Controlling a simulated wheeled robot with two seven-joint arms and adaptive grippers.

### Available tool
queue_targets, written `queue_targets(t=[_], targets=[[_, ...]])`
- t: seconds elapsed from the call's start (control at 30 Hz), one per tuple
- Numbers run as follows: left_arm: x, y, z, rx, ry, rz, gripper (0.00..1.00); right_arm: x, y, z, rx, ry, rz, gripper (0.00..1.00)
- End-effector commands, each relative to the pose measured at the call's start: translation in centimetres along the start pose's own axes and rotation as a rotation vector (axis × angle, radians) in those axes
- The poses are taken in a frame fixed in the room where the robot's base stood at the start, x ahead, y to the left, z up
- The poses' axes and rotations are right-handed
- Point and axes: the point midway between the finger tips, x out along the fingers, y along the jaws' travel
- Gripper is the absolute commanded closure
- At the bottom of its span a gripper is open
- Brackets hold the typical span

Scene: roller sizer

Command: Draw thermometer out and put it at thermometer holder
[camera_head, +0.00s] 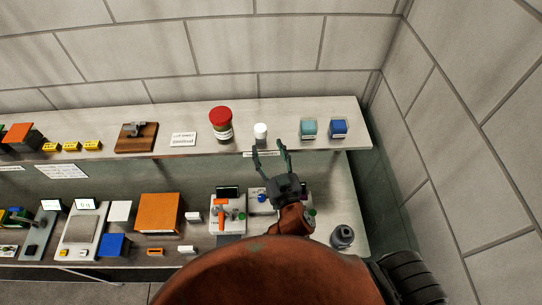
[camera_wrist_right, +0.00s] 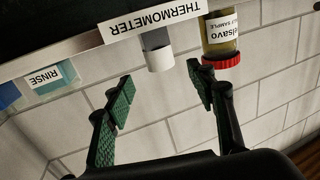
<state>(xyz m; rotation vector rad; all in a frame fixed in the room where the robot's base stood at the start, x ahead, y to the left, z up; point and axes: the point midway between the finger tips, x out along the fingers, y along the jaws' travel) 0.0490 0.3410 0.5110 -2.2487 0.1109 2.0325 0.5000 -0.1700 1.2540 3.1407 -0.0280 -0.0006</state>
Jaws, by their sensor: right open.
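My right gripper (camera_head: 269,150) is open and empty, its two fingers pointing at the upper shelf's front edge. A small white-topped grey cylinder (camera_head: 260,131) stands on that shelf just beyond the fingertips, behind a label strip. In the right wrist view, upside down, the label (camera_wrist_right: 152,22) reads THERMOMETER, and the cylinder (camera_wrist_right: 158,52) shows between and beyond the open fingers (camera_wrist_right: 160,80), apart from them. I cannot tell whether this cylinder is the holder or part of the thermometer. No separate thermometer is clearly visible. My left gripper is not in view.
A red-capped sample jar (camera_head: 221,126) stands left of the cylinder, close to one finger. Teal (camera_head: 308,129) and blue (camera_head: 338,128) containers stand to its right. Below, the lower counter holds an orange box (camera_head: 159,213), a small device (camera_head: 228,211) and a grey bottle (camera_head: 342,236).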

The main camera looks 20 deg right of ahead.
Motion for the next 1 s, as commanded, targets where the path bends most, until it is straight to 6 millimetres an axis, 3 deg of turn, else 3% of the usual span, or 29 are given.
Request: queue_targets(t=[0.1,0.3,1.0], targets=[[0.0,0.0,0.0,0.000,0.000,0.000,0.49,-1.6,0.0,0.1,0.002,-0.002,0.000,0.49],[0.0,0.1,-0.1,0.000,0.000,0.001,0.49,-2.8,0.0,0.0,0.001,0.000,0.000,0.49],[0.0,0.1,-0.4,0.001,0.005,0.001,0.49,-2.9,0.0,0.0,0.000,0.000,0.000,0.49]])
